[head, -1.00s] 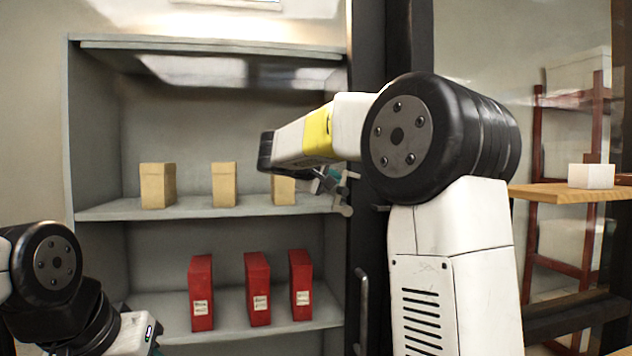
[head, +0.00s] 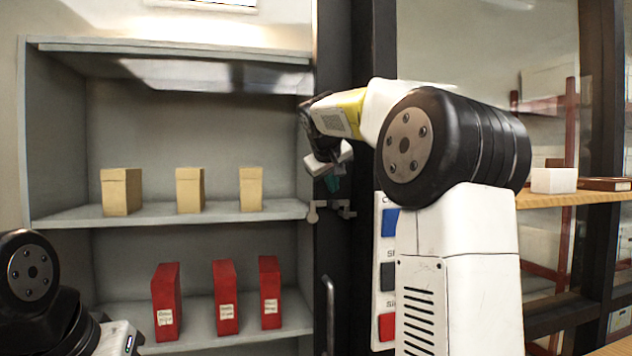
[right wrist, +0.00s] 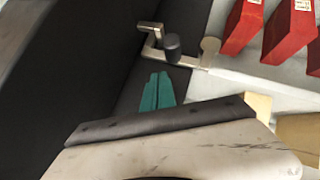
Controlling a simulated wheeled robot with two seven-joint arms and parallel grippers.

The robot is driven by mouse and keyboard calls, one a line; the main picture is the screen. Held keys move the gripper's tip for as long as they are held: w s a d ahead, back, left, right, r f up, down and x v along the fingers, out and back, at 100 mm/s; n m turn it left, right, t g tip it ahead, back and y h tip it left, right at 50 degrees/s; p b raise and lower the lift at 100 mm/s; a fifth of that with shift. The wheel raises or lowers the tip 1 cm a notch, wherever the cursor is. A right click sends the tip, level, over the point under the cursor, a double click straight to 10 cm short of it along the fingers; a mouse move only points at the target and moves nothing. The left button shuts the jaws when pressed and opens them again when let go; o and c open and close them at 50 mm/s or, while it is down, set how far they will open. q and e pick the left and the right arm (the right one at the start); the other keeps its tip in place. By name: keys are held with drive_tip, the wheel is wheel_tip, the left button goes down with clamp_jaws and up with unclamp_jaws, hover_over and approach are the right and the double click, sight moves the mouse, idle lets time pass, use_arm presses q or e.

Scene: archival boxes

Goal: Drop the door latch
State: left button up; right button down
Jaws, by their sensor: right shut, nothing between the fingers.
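The metal door latch (head: 343,208) sits on the dark upright at the right edge of the shelving unit, with a round end (head: 313,211) on its left. In the right wrist view the latch arm (right wrist: 152,40) shows as a bent bar with a dark round knob. My right gripper (head: 331,184) is just above the latch in the head view, its teal fingers pointing down. In the right wrist view its fingertips (right wrist: 157,92) are together and empty, with a visible gap to the latch. My left arm shows at the lower left; its fingers are out of view.
A vertical handle (head: 329,312) is below the latch. Tan boxes (head: 121,192) stand on the upper shelf, red boxes (head: 227,297) on the lower. A panel with coloured squares (head: 384,275) is partly behind my right arm. A wooden shelf (head: 560,197) is at right.

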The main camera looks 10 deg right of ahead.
drive_tip(key=shift+d+f, duration=0.55)
drive_tip(key=shift+d, duration=0.15)
drive_tip(key=shift+d+f, duration=0.5)
drive_tip(key=shift+d, duration=0.2)
